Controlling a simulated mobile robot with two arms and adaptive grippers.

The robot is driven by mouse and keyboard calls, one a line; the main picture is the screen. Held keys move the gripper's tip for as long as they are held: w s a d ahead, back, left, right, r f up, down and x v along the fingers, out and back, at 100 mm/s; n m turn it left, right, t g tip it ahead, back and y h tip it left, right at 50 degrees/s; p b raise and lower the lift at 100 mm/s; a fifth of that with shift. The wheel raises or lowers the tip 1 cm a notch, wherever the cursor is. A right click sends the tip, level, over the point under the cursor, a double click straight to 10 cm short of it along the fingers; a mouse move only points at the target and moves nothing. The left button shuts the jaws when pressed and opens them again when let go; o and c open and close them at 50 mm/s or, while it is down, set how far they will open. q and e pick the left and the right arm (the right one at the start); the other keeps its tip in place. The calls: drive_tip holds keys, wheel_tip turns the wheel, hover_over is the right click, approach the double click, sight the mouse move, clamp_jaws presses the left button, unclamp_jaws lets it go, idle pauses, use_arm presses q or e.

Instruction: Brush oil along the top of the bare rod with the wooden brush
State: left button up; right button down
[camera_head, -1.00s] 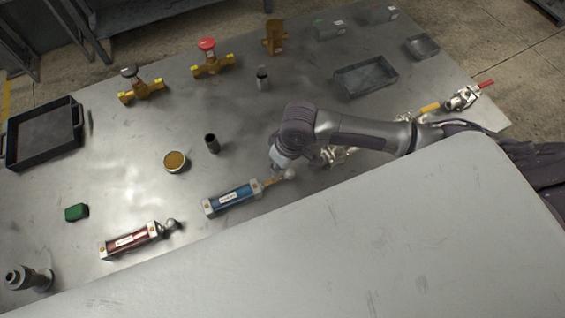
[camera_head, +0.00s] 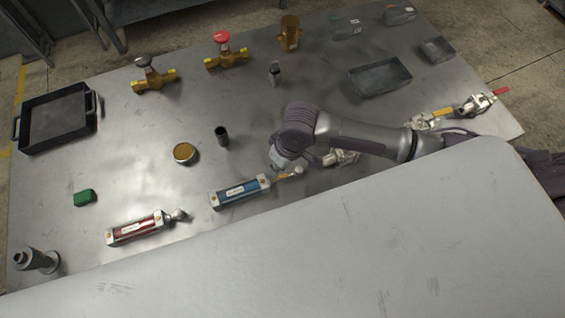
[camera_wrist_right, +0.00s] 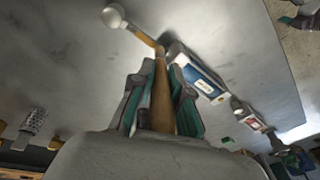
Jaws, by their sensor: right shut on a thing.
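The blue cylinder (camera_head: 240,191) lies on the metal table. Its rod (camera_head: 284,177) sticks out to the right, looks amber, and ends in a pale ball (camera_head: 297,171). My right gripper (camera_head: 278,167) is above the rod, its fingertips mostly hidden by the wrist. In the right wrist view its fingers (camera_wrist_right: 160,105) are shut on the wooden brush (camera_wrist_right: 161,85). The brush's far end overlaps the rod (camera_wrist_right: 145,38) beside the blue cylinder (camera_wrist_right: 198,75); I cannot tell whether they touch. My left gripper is out of view.
A round tin with amber contents (camera_head: 184,153) and a dark cup (camera_head: 222,137) stand behind the blue cylinder. A red cylinder (camera_head: 138,228) lies to the left. The table's left middle is fairly clear.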

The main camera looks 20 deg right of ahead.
drive_tip(key=shift+d, duration=0.2)
drive_tip(key=shift+d, duration=0.75)
drive_tip(key=shift+d, duration=0.9)
drive_tip(key=a+v, duration=0.1)
drive_tip(key=v, duration=0.5)
drive_tip(key=shift+w+r, duration=0.35)
drive_tip(key=shift+r, duration=0.2)
drive_tip(key=shift+a, duration=0.1)
